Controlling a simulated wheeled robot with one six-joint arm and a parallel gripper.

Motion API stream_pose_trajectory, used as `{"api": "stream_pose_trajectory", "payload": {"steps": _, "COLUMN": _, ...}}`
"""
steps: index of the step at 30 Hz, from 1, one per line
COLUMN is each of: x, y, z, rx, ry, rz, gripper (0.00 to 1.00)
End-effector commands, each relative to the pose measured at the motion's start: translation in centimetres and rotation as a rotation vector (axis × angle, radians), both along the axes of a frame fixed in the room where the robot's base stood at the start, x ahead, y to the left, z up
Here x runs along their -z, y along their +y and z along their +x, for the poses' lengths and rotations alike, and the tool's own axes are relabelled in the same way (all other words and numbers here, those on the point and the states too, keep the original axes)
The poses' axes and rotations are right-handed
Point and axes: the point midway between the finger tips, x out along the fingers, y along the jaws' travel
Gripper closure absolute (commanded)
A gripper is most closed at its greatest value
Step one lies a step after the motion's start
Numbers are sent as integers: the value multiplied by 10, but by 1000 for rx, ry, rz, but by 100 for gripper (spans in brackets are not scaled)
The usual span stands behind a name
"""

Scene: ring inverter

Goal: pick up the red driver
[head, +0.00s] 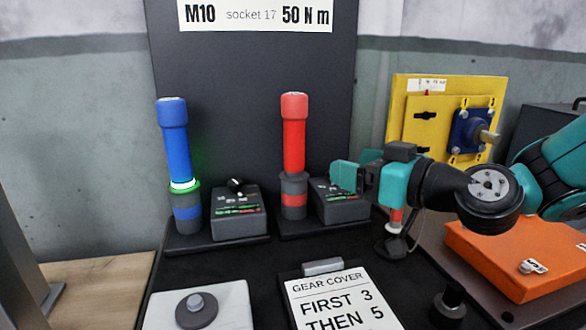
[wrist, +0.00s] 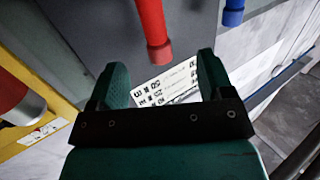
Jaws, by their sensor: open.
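The red driver (head: 293,135) stands upright in a grey holder with a red band, in the middle of the head view. In the wrist view the red driver (wrist: 152,28) shows at the top, beyond the fingertips and between their lines. My gripper (head: 345,176) is to the right of the driver, its teal fingers pointing left toward it, apart from it. In the wrist view my gripper (wrist: 164,75) is open with nothing between the fingers. The lower part of the driver is hidden inside its holder.
A blue driver (head: 175,140) with a lit green ring stands to the left. Grey control boxes (head: 235,213) sit beside the holders. A yellow panel (head: 415,105) and an orange case (head: 515,255) are at the right. A gear cover sign (head: 335,303) lies in front.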

Motion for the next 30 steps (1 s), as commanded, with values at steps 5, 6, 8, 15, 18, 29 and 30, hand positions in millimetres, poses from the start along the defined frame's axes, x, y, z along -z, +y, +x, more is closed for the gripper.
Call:
{"api": "stream_pose_trajectory", "payload": {"steps": 5, "x": 2, "y": -2, "z": 20, "rx": 59, "ry": -55, "rz": 31, "gripper": 26}}
{"api": "stream_pose_trajectory", "payload": {"steps": 6, "x": 0, "y": 3, "z": 24, "rx": 59, "ry": -56, "rz": 32, "gripper": 26}}
{"api": "stream_pose_trajectory", "payload": {"steps": 8, "x": -2, "y": 12, "z": 32, "rx": 57, "ry": -58, "rz": 31, "gripper": 26}}
{"api": "stream_pose_trajectory", "payload": {"steps": 15, "x": -3, "y": 51, "z": 72, "rx": 55, "ry": -57, "rz": 30, "gripper": 26}}
{"api": "stream_pose_trajectory", "payload": {"steps": 18, "x": -2, "y": 64, "z": 86, "rx": 56, "ry": -57, "rz": 32, "gripper": 26}}
{"api": "stream_pose_trajectory", "payload": {"steps": 29, "x": -1, "y": 90, "z": 109, "rx": 55, "ry": -55, "rz": 31, "gripper": 26}}
{"api": "stream_pose_trajectory", "payload": {"steps": 30, "x": -2, "y": 96, "z": 113, "rx": 55, "ry": -57, "rz": 30, "gripper": 26}}
